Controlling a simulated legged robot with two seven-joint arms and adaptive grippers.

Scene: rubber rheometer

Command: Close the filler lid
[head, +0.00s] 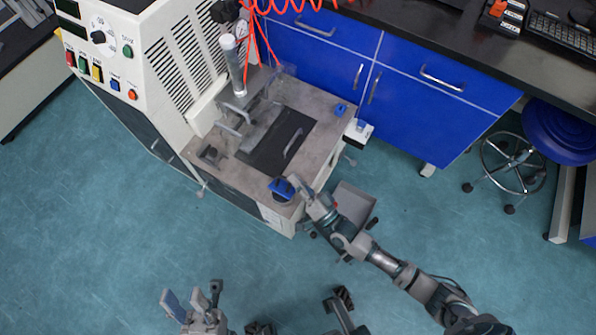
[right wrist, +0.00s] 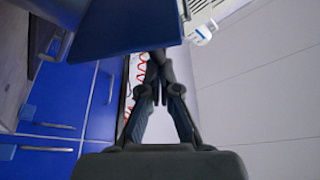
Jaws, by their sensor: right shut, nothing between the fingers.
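A blue filler lid (head: 281,188) sits at the front corner of the grey machine table, on a small dark round base. It seems raised at an angle, but its exact tilt is hard to tell. In the right wrist view a large dark blue flat panel (right wrist: 125,28), likely this lid, hangs close over the fingers. My right gripper (head: 299,187) is just right of the lid; whether it touches is unclear. Its fingers meet at the tips in the right wrist view (right wrist: 157,58), empty. My left gripper (head: 193,293) is low in the head view, away from the machine, fingers apart and empty.
The white machine (head: 150,50) with control buttons stands at left. Its table (head: 315,105) carries a dark plate (head: 270,143) with handles. Blue cabinets (head: 420,110) stand behind, with a blue stool (head: 560,135) at right. Front floor is open.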

